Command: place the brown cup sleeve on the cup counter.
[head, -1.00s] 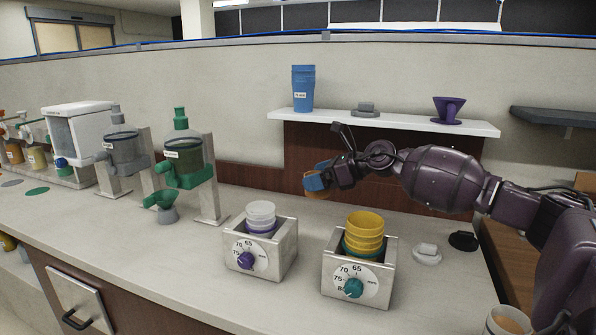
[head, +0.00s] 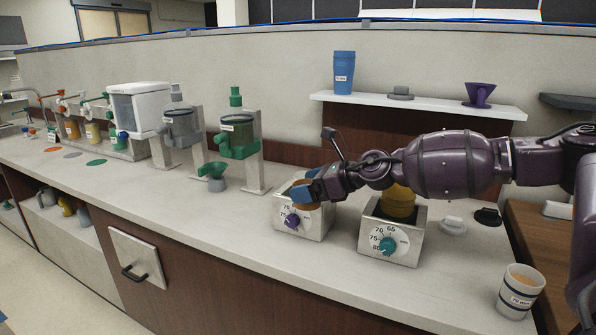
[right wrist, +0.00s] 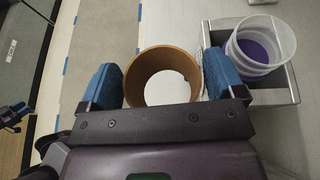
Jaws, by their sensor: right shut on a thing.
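The brown cup sleeve (right wrist: 161,58) is an open ring, held between the blue finger pads of my right gripper (right wrist: 163,85) in the right wrist view. In the head view my right gripper (head: 304,193) is shut on the sleeve, in front of the top of the left steel cup holder. The arm hides most of that holder's cups. The long pale counter (head: 190,213) lies below, with bare surface left of the holder. In the right wrist view a small blue-tipped part at the left edge looks like my left gripper (right wrist: 13,115); its jaws are unclear.
The left holder (head: 318,225) has a purple dial; the right holder (head: 408,246) has a green dial and yellow cups (head: 398,203). Green (head: 239,138) and grey (head: 180,122) dispensers stand left. A filled cup (head: 521,290) stands at the right front. Clear cups (right wrist: 262,45) sit beside the sleeve.

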